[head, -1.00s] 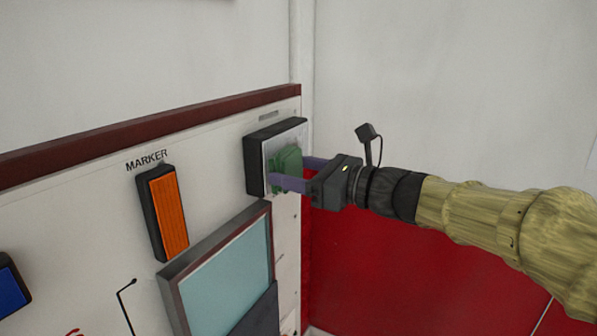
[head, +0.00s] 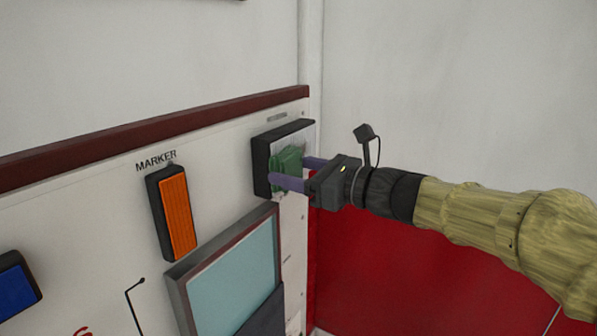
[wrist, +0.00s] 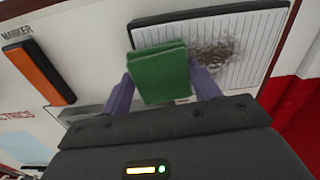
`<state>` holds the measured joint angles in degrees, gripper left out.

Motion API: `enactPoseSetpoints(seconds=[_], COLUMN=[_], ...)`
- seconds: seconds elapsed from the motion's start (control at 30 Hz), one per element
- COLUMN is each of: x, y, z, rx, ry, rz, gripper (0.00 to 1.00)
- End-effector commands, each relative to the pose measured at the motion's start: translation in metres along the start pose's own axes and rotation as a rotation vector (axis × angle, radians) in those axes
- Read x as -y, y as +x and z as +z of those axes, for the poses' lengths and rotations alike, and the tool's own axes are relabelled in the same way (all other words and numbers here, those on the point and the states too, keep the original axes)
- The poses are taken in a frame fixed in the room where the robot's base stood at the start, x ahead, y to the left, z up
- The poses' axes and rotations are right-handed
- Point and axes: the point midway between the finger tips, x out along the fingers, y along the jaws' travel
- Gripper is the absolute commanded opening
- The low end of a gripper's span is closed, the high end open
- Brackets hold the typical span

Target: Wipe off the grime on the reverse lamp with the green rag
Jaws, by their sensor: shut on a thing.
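The reverse lamp is a white ribbed lens in a black frame (head: 262,160) at the upper right of the panel. In the wrist view its lens (wrist: 262,40) carries a brown grime patch (wrist: 217,55) right of the rag. The green rag (head: 286,169) is a folded pad, also large in the wrist view (wrist: 160,72). My gripper (head: 290,172) is shut on the rag, one purple finger on each side. The rag is at the lens, overlapping its left part in the wrist view. I cannot tell whether it touches the lens.
An orange marker lamp (head: 178,212) is left of the reverse lamp. A framed pale blue pane (head: 232,283) sits below it and stands out from the panel. A blue lamp (head: 14,283) is at far left. Right of the panel is a red and white wall.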

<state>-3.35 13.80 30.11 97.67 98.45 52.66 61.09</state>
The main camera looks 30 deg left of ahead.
Motion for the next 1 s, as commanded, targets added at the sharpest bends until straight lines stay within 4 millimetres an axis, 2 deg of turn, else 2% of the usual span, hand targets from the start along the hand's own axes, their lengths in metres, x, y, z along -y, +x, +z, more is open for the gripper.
enactPoseSetpoints(seconds=[0.27,0.8,1.0], x=[0.002,0.038,0.040], y=[0.002,0.000,0.000], z=[0.000,-0.002,-0.003], rx=[0.000,0.000,-0.001], ry=[0.001,0.001,0.000], rz=[0.000,0.000,0.000], gripper=[0.43,0.43,0.43])
